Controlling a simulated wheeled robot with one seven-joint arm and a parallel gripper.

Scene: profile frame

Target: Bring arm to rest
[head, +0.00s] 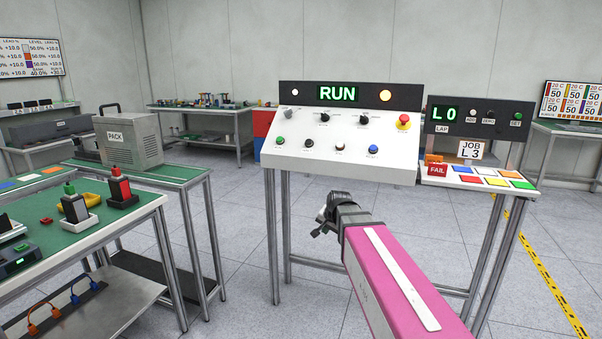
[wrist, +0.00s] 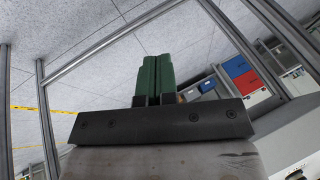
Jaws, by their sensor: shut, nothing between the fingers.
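My arm, with a pink link and a dark wrist, reaches forward in the head view. My gripper (head: 322,222) is at its far end, in front of and below the white control panel (head: 340,145), and apart from it. In the wrist view my gripper (wrist: 153,78) shows two green fingers closed side by side with nothing between them. The panel display reads RUN, with a lit white lamp on the left and a lit amber lamp on the right. The wrist view is tilted and shows floor, metal legs and a wall.
A smaller station (head: 478,150) with L0 display, FAIL tag and coloured pads stands right of the panel. A green-topped bench (head: 105,222) with tools and a PACK case (head: 130,138) are at left. The panel's stand legs (head: 271,240) are near my arm. Open floor lies around the stand.

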